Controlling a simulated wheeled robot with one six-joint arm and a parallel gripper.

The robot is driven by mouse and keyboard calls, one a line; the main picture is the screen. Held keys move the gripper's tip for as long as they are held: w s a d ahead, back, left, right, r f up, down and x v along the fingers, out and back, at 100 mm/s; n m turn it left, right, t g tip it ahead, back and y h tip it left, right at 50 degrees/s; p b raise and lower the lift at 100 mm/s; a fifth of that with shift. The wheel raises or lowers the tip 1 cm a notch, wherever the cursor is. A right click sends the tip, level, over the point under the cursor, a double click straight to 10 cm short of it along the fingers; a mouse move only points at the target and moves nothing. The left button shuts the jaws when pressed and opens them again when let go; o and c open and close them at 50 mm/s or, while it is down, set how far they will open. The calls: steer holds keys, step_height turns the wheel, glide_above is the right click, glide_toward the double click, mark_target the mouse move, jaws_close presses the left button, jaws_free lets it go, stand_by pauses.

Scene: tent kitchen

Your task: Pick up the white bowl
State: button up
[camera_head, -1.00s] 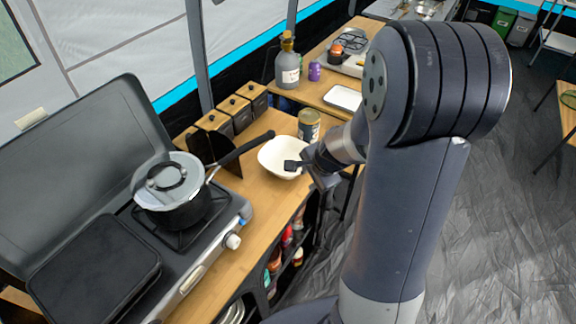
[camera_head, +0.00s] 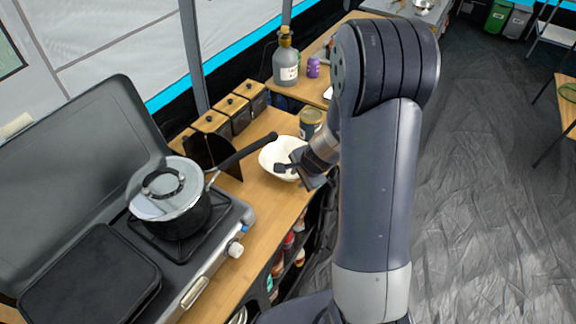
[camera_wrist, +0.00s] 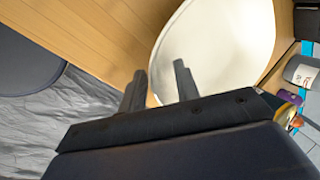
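The white bowl (camera_head: 270,155) sits upright on the wooden counter (camera_head: 262,195), just right of the saucepan handle's end. My gripper (camera_head: 281,171) is at the bowl's near right side, with its fingers over the rim. In the wrist view the bowl (camera_wrist: 225,45) fills the upper middle. My gripper (camera_wrist: 160,76) is open there, with two dark fingers apart. The left finger appears outside the bowl's edge and the right finger over its inside, so the rim lies between them in the picture. Whether either finger touches the bowl cannot be told. My arm hides part of the bowl's right side.
A lidded saucepan (camera_head: 172,190) stands on the camp stove (camera_head: 190,262), its handle reaching toward the bowl. A tin (camera_head: 311,120) stands close behind the bowl. Wooden-lidded canisters (camera_head: 232,107) line the back. A bottle (camera_head: 286,62) and purple jar (camera_head: 313,68) are farther off.

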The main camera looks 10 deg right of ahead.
steer(key=shift+c, duration=0.5)
jaws_close()
